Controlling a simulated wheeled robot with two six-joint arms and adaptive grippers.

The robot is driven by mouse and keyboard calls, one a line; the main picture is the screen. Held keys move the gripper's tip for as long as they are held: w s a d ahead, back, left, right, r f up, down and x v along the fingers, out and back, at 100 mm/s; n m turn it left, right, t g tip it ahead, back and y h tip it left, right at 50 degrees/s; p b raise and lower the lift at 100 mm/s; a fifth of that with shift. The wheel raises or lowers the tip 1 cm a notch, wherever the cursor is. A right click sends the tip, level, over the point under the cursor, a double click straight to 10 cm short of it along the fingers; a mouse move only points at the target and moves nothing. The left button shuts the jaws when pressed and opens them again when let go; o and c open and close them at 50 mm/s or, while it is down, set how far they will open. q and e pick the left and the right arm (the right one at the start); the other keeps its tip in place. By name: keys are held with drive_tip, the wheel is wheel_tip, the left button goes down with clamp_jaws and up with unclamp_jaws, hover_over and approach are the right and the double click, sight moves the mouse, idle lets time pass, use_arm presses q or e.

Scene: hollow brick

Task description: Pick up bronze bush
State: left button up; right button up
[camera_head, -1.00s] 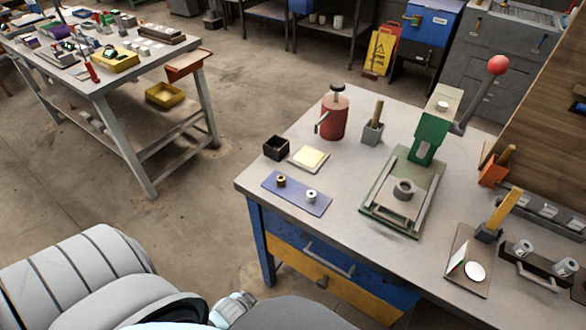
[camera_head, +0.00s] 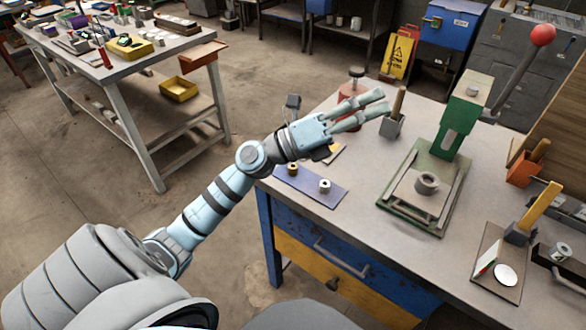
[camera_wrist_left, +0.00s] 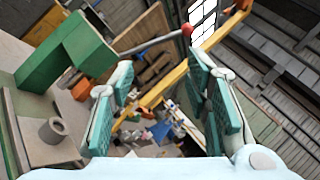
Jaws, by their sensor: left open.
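The bronze bush (camera_head: 293,169) is a small gold-brown ring standing on the left part of the blue-purple mat (camera_head: 322,193), near the front left of the bench. The bronze bush does not show in that view. My right gripper is not in view.
A green press (camera_head: 459,125) with a red-knobbed lever stands right of the gripper, with a grey hollow cylinder (camera_head: 427,183) on its base. A red can (camera_head: 351,92) is partly hidden behind my gripper. A grey brush pot (camera_head: 393,126) stands close to the fingers.

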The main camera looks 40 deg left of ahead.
use_arm(q)
wheel_tip(320, 180, down, 4)
drive_tip(key=m+g, duration=0.7)
drive_tip(key=m, duration=0.1)
drive_tip(key=m+g+y, duration=0.2)
drive_tip(key=g+y, duration=0.4)
drive_tip(key=y, duration=0.6)
hover_over(291, 173)
drive_tip(key=s+a, duration=0.3)
drive_tip(key=a, duration=0.1)
wheel_tip(291, 173, down, 7)
drive_tip(key=shift+g, duration=0.3)
drive_tip(key=x, duration=0.4)
drive_tip(key=b+x, duration=0.1)
drive_tip(key=x, duration=0.8)
drive_tip(key=shift+s+d+f, duration=0.15)
drive_tip(key=shift+d+f, duration=0.25)
clamp_jaws()
